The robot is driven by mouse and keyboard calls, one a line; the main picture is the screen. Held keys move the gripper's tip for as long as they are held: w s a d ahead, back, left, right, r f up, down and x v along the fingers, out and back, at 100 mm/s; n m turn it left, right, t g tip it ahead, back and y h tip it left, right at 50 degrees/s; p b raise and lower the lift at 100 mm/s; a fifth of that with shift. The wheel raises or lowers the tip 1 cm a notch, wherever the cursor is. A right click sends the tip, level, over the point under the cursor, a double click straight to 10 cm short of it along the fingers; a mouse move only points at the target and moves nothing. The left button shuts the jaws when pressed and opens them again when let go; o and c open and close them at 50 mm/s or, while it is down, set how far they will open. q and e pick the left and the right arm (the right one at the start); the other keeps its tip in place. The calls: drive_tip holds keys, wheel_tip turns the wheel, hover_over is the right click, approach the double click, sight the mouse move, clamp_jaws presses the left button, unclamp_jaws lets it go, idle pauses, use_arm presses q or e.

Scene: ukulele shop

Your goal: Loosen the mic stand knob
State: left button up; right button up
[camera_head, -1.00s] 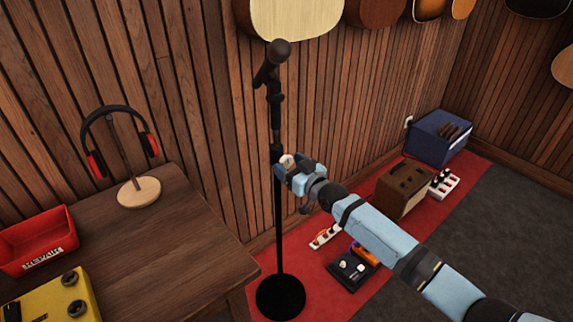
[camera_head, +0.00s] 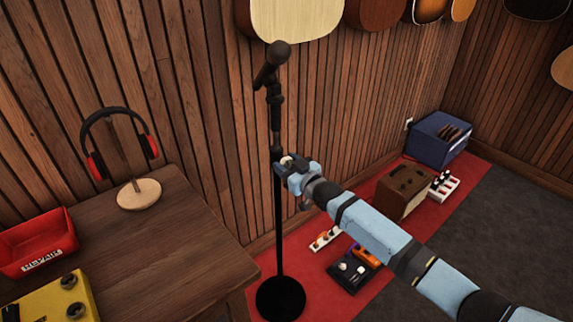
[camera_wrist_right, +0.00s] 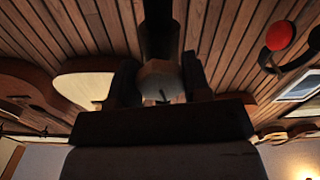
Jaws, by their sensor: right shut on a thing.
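The black mic stand (camera_head: 279,225) stands upright against the wood-panelled wall, with a microphone (camera_head: 277,55) at its top and a round base (camera_head: 281,298) on the red carpet. My right gripper (camera_head: 289,165) reaches in from the lower right and is shut on the knob. In the right wrist view the faceted knob (camera_wrist_right: 160,80) lies between the two dark fingers, with the dark pole behind it. A small dark mark shows on its face. My left gripper is out of view.
A wooden table (camera_head: 175,260) at the left holds a headphone stand (camera_head: 138,193), a red bin (camera_head: 38,240) and a yellow box (camera_head: 50,300). Pedals (camera_head: 355,268), a brown amplifier (camera_head: 404,188) and a blue case (camera_head: 440,138) stand on the floor to the right.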

drive_tip(key=n, duration=0.2)
drive_tip(key=shift+n, duration=0.4)
drive_tip(key=o, duration=0.9)
drive_tip(key=p+v, duration=0.1)
drive_tip(key=v, duration=1.3)
drive_tip(key=shift+p, duration=0.3)
